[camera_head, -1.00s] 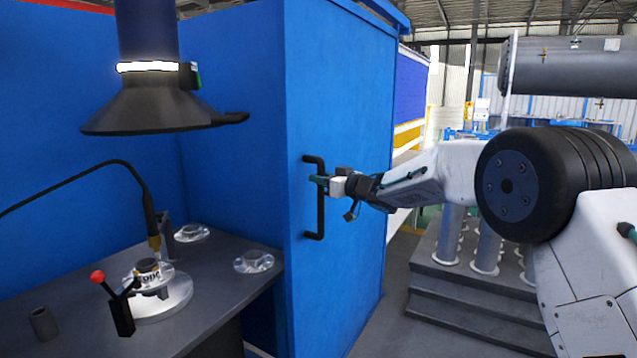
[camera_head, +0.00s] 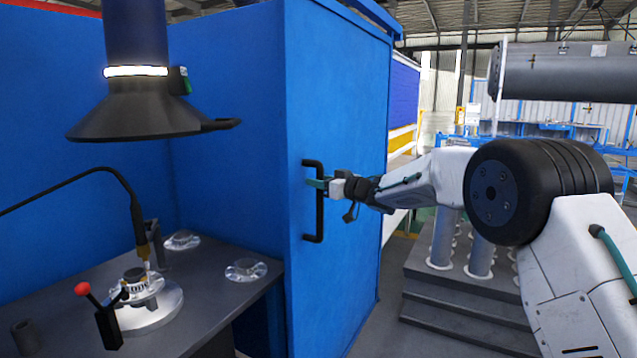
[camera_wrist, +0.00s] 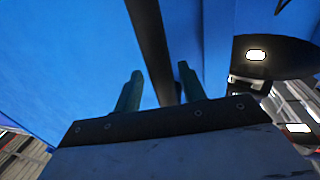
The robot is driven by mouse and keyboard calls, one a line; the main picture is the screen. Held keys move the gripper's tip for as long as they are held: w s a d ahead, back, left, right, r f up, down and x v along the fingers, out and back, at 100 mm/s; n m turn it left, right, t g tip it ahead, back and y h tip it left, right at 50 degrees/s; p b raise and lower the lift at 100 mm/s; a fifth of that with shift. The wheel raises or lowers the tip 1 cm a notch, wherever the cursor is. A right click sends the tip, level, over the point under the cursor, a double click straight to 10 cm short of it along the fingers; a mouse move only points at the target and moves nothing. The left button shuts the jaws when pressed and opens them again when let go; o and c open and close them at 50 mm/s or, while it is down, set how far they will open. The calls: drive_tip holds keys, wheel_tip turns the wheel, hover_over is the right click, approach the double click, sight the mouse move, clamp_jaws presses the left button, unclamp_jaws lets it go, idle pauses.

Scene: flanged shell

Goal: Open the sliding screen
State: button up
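The sliding screen (camera_head: 345,120) is a tall blue panel right of the workbench, with a black vertical bar handle (camera_head: 319,218) on its face. My gripper (camera_head: 317,184) is at the upper half of the handle. In the wrist view the handle bar (camera_wrist: 152,45) runs between the two green fingers of my gripper (camera_wrist: 160,82). The fingers stand apart, with a visible gap between the bar and the left finger; the bar is nearer the right finger. Whether the right finger touches the bar is not clear.
A dark workbench (camera_head: 215,305) at left carries clear flanged parts (camera_head: 246,270) and a round fixture with a red-knobbed lever (camera_head: 83,289). A black extraction hood (camera_head: 140,110) hangs above it. A grey stepped platform (camera_head: 470,315) with cylinders stands at right behind my arm.

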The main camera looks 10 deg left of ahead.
drive_tip(key=v, duration=0.7)
drive_tip(key=shift+s+d, duration=0.15)
drive_tip(key=shift+d, duration=0.2)
